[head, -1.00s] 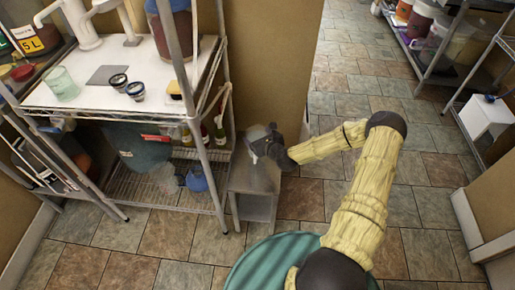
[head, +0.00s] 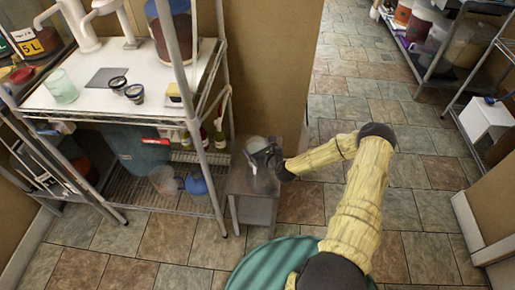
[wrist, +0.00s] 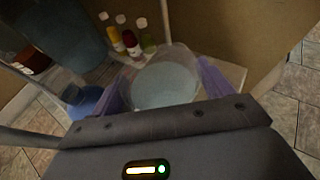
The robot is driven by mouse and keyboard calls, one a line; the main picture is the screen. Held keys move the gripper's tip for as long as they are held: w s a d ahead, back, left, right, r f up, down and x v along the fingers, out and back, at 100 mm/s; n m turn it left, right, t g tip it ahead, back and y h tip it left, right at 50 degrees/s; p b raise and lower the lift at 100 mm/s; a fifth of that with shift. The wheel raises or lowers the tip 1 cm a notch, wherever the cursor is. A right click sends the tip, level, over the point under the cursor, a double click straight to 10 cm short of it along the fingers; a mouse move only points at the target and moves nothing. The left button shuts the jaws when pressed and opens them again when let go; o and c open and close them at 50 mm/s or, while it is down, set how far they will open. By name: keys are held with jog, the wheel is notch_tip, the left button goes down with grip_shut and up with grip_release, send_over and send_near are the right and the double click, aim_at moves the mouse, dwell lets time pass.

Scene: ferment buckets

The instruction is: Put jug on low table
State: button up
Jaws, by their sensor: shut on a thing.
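My gripper (head: 268,163) is over the small low table (head: 253,212) beside the shelf rack, and it also shows in the wrist view (wrist: 164,95). It is shut on a clear jug (wrist: 166,82), with one purple finger on each side. In the head view the jug (head: 257,146) is partly covered by the gripper. The jug looks upright, at or just above the table top; I cannot tell whether its base touches. The table top (wrist: 232,72) shows pale around the jug in the wrist view.
A wire shelf rack (head: 212,185) stands directly left of the low table. Its lower shelf holds several bottles (wrist: 131,43) and a blue jug (head: 197,183). A wall (head: 265,70) is behind the table. Tiled floor (head: 305,203) is free to the right.

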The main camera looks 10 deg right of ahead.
jog(key=shift+f, duration=0.1)
jog(key=o, duration=1.9)
jog(key=shift+r, duration=0.2)
jog(key=v, duration=1.2)
jog(key=shift+p, duration=0.35)
jog(key=shift+f, duration=0.15)
